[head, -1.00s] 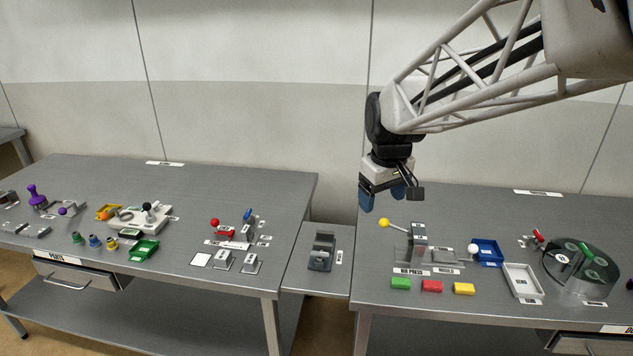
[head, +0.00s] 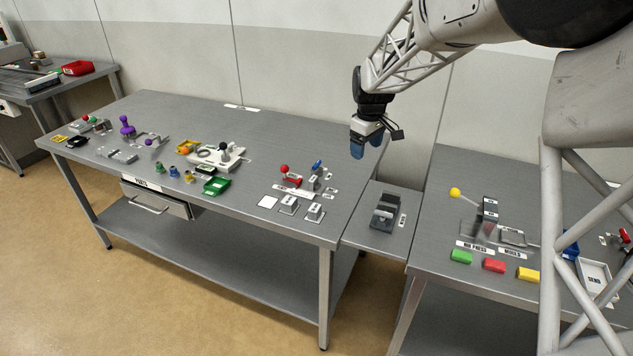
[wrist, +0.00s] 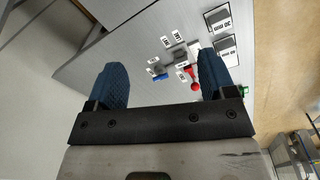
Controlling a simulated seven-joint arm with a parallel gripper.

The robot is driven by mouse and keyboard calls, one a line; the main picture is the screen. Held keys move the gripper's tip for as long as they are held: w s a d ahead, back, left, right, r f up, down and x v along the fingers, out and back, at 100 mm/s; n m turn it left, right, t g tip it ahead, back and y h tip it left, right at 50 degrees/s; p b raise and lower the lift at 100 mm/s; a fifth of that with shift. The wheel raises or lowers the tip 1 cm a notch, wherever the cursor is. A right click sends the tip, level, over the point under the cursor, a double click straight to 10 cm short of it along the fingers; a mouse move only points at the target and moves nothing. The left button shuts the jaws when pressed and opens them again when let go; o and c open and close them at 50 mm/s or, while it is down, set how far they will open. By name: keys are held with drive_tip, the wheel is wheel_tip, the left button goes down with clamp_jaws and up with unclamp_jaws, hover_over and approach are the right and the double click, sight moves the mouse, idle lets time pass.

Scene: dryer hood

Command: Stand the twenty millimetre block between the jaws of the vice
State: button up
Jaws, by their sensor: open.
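Two grey blocks with white labelled tops stand near the front right of the middle bench, one on the left (head: 289,204) and one on the right (head: 314,213). In the wrist view two labelled tops show at the right, an upper one (wrist: 218,18) and a lower one (wrist: 227,48); their markings are too small to read surely. A dark grey device that looks like the vice (head: 384,212) stands on the low shelf between the benches. My gripper (head: 367,145) is open and empty, high above the right end of the middle bench. Its blue fingers (wrist: 162,68) are wide apart in the wrist view.
A red-knobbed lever (head: 286,175) and a blue-handled one (head: 317,166) stand behind the blocks. The right bench holds a yellow-knobbed press (head: 487,215) and coloured blocks. Free surface lies at the middle bench's back.

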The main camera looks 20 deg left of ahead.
sight(313, 179)
drive_tip(key=w+a+f+n, duration=0.1)
drive_tip(key=a+f, duration=0.3)
drive_tip(key=a, duration=0.2)
drive_tip(key=w+a+f+n, duration=0.1)
drive_tip(key=w+a+f, duration=0.1)
drive_tip(key=a+f, duration=0.2)
drive_tip(key=w+a+f+n, duration=0.1)
drive_tip(key=a+f+n, duration=0.1)
drive_tip(key=a+f, duration=0.3)
drive_tip(key=shift+w+a+g, duration=0.15)
drive_tip(key=shift+a+g, duration=0.15)
drive_tip(key=shift+a, duration=1.15)
drive_tip(key=shift+f, duration=0.1)
drive_tip(key=shift+f, duration=1.15)
drive_tip(key=shift+f, duration=0.15)
drive_tip(key=shift+a+f, duration=0.1)
drive_tip(key=shift+f, duration=2.35)
drive_tip(key=shift+c, duration=0.4)
drive_tip(key=c, duration=0.9)
drive_tip(key=shift+c, duration=0.2)
